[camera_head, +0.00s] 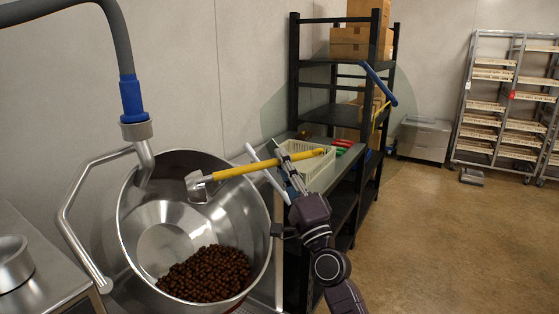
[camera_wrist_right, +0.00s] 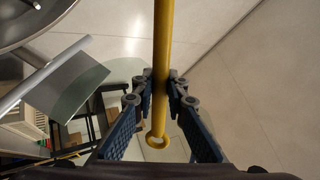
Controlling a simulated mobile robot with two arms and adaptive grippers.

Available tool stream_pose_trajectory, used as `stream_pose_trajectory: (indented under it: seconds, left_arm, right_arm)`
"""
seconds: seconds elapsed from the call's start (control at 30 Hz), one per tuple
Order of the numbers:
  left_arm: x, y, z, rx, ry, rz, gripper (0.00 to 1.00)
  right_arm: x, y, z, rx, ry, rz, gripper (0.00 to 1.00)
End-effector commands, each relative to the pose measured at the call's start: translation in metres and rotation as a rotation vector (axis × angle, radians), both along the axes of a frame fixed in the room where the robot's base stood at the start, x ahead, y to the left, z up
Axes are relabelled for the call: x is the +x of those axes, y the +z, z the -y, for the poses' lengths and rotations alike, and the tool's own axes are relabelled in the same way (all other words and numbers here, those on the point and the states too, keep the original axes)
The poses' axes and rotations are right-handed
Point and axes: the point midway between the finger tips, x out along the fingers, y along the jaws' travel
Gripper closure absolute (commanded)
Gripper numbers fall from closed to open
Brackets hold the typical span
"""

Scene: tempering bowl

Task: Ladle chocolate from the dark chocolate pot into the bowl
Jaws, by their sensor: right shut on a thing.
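A large steel bowl (camera_head: 150,240) stands tilted with its mouth toward me, with several brown round pieces (camera_head: 208,273) in its lower part. My right gripper (camera_head: 288,163) is shut on the yellow handle (camera_head: 240,169) of a ladle, right of the bowl. The ladle's metal head (camera_head: 196,186) is over the bowl's upper mouth; its contents cannot be told. In the right wrist view the handle (camera_wrist_right: 162,60) runs between the fingers (camera_wrist_right: 161,92), and a steel rim (camera_wrist_right: 62,12) shows at upper left. A steel pot (camera_head: 14,262) is partly cut off at the left edge; I cannot tell what is in it.
A steel pipe with a blue collar (camera_head: 132,98) reaches into the bowl from above. A black shelf rack (camera_head: 294,90) with boxes and a pale basket (camera_head: 322,178) stands behind my right gripper. Wheeled tray racks (camera_head: 490,105) stand far right.

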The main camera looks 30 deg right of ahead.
Motion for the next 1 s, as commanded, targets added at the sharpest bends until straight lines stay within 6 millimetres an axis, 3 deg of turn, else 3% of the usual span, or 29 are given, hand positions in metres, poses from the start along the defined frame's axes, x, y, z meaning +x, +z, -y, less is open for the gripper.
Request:
stream_pose_trajectory:
  seconds: [1.0]
  left_arm:
    - [0.0, -0.011, 0.0, 0.0, 0.0, 0.0, 1.0]
  right_arm:
    - [0.0, -0.05, 0.006, 0.298, -0.001, 0.005, 1.0]
